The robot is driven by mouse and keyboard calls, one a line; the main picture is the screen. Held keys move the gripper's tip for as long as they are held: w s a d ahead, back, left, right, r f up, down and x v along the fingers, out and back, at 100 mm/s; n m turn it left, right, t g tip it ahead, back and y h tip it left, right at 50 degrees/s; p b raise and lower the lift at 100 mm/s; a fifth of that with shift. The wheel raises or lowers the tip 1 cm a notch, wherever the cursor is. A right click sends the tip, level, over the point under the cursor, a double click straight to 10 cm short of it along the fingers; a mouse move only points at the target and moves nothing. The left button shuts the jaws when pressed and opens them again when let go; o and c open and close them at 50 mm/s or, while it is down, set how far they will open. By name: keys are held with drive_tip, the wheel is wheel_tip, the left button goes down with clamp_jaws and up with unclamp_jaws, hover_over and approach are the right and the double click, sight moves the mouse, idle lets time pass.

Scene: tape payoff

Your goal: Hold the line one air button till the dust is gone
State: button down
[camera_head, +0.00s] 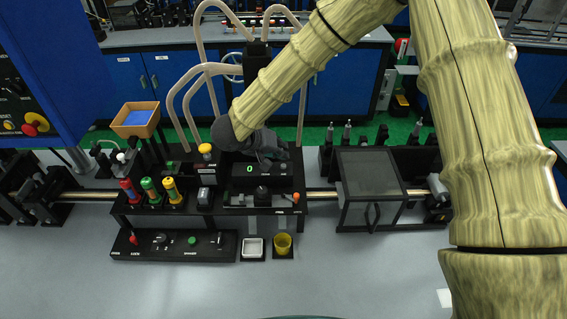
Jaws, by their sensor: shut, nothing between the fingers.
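My gripper (272,156) is dark grey, small in view and partly hidden by my wrist. It points down over the black machine (265,185) with the green "0" display (249,169). Its fingers are shut and hold nothing that I can see. I cannot tell whether they touch the machine. I cannot identify the line one air button for sure, as the labels are too small to read. A yellow-orange button (206,149) on a black post stands left of my gripper. A green button (192,240) sits on the low front panel (150,248). I can make out no dust.
Red (127,187), green (148,187) and yellow (171,188) bottle-like pieces stand on the left. A white tray (254,247) and a yellow cup (283,243) are in front. A dark clear-lidded box (370,185) is right. Pale hoses (203,70) arch behind. The front floor is clear.

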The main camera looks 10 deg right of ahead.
wheel_tip(320, 180, up, 4)
drive_tip(key=p, duration=0.3)
drive_tip(key=shift+p, duration=0.3)
drive_tip(key=shift+s, duration=0.15)
